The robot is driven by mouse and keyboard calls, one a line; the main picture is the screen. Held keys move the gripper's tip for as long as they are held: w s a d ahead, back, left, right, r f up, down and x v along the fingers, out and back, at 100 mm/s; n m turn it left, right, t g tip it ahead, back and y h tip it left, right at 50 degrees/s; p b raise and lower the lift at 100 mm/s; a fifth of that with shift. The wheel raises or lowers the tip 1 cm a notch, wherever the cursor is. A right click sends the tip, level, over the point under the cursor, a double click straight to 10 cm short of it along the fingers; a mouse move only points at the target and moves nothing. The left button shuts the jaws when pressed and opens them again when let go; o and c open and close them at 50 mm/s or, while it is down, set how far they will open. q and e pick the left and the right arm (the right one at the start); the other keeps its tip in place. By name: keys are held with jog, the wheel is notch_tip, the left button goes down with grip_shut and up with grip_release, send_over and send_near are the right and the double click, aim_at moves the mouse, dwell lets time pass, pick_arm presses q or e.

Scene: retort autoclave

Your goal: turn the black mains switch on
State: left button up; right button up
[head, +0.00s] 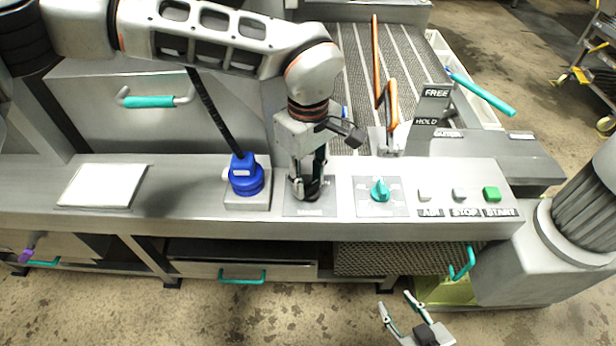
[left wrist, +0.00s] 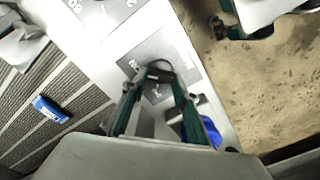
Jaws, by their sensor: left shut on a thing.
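The black mains switch (left wrist: 159,70) sits on a grey plate (head: 294,211) on the panel, between the blue plug and the teal knob. In the left wrist view the plate has white marks around the switch. My left gripper (head: 309,190) points down over this plate and is shut on the switch, a finger on each side. The fingers hide much of the switch, so I cannot tell its exact angle. My right gripper (head: 402,305) is low in front of the panel, empty, with its fingers apart.
A blue plug (head: 244,178) with a black cable stands left of the switch. A teal knob (head: 380,190) is right of it, then white, grey and green buttons (head: 491,194). A white sheet (head: 102,186) lies at left. A conveyor (head: 350,90) with orange bars is behind.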

pick_arm(q)
jog(key=shift+s+f, duration=0.1)
jog(key=o, duration=1.1)
notch_tip(320, 180, up, 12)
jog(key=shift+r, duration=0.1)
